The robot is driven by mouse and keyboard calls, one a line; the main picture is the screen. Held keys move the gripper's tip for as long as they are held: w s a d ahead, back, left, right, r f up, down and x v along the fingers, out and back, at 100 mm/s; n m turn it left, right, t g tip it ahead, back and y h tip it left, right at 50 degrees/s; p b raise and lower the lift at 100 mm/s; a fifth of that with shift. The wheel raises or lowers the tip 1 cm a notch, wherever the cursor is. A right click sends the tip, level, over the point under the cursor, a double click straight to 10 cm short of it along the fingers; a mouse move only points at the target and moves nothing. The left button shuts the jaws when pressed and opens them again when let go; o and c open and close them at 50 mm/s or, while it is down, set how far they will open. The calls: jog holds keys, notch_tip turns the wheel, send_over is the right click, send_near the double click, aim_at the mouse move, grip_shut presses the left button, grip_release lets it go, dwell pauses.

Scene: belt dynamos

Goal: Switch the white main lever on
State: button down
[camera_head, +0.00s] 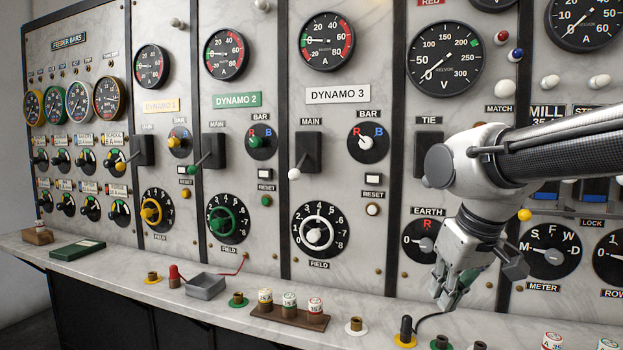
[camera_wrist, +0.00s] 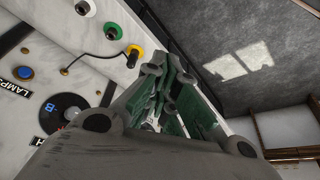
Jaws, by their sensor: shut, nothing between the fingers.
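The white main lever (camera_head: 294,173) is on the Dynamo 3 panel, under the MAIN label. Its white ball knob hangs at the lower end of a black switch box (camera_head: 309,150), pointing down. My gripper (camera_head: 447,298) is to the right of it and lower, in front of the lower EARTH panel just above the shelf. It points down, and its fingers are shut with nothing between them. In the wrist view the closed green-padded fingers (camera_wrist: 172,100) fill the middle; the white lever does not show there.
Similar MAIN levers with a green knob (camera_head: 192,170) and a yellow knob (camera_head: 121,166) are to the left. The shelf (camera_head: 335,341) carries a grey tray (camera_head: 205,287), a block with fuse plugs (camera_head: 288,317) and a black plug in a yellow collar (camera_head: 405,332), close below my gripper.

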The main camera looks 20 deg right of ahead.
jog(key=w+a+m+y, duration=0.3)
jog(key=w+a+y, duration=0.1)
jog(key=w+a, duration=0.15)
jog(key=m+t+y, duration=0.6)
jog(key=m+t, duration=0.4)
send_near(300, 167)
jog(key=s+d+f, duration=0.2)
jog(key=d, duration=0.1)
jog(key=shift+d+f, duration=0.3)
jog(key=x, duration=1)
jog(key=shift+s+a+m, duration=0.1)
jog(key=shift+m, duration=0.2)
